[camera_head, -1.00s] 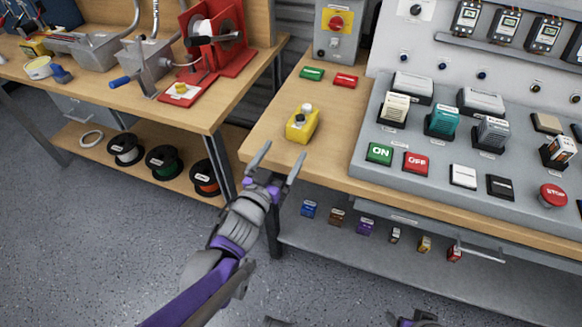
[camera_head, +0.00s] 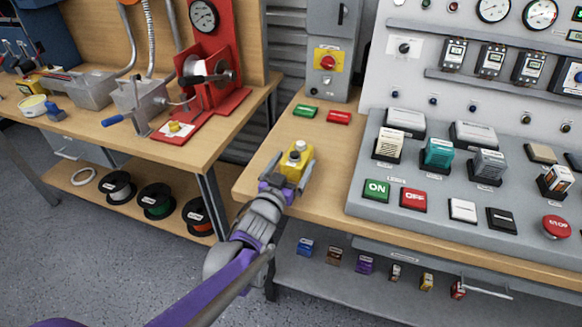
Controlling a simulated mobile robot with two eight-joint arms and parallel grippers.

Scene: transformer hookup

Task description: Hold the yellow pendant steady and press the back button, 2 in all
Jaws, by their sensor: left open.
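The yellow pendant (camera_head: 295,164) stands on the wooden bench top near its left edge. It has a pale button and a dark button on top. My left gripper (camera_head: 288,172) is at the pendant, with its open fingers on either side of the yellow body. Whether the fingers touch it I cannot tell. The gripper's palm hides the pendant's near lower part. My right gripper is not in view.
A green block (camera_head: 305,112) and a red block (camera_head: 339,117) lie behind the pendant. A grey switch box (camera_head: 328,83) stands at the back. The grey console (camera_head: 365,208) with ON and OFF buttons is to the right. A gap separates the left bench (camera_head: 205,146).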

